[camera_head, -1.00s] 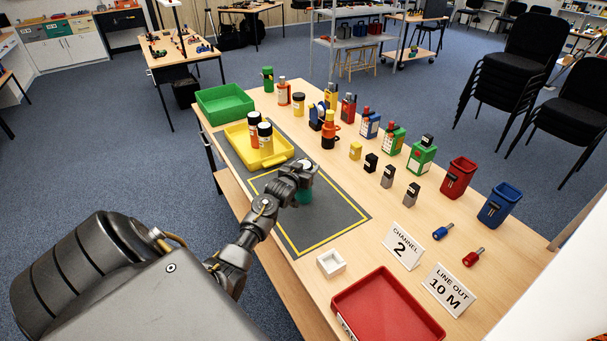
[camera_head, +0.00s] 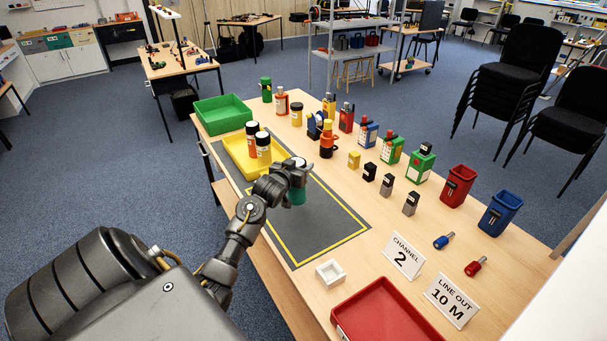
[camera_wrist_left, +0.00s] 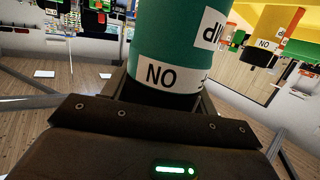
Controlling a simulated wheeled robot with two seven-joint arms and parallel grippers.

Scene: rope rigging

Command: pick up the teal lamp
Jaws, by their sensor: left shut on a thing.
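My left gripper (camera_head: 296,181) is above the grey mat with the yellow outline, near the yellow tray. It is shut on the teal lamp (camera_head: 297,197), whose lower part shows below the fingers in the head view. In the left wrist view the teal lamp (camera_wrist_left: 178,45) fills the upper middle, with a white band reading "NO" and a dark end between the jaws. The lamp appears held off the mat. My right gripper is not in view.
The yellow tray (camera_head: 236,152) holds two lamps with orange and black parts. A green tray (camera_head: 222,114) stands behind it. Several lamps, batteries and bins stand along the right side. A white box (camera_head: 330,273) and red tray (camera_head: 385,312) are in front.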

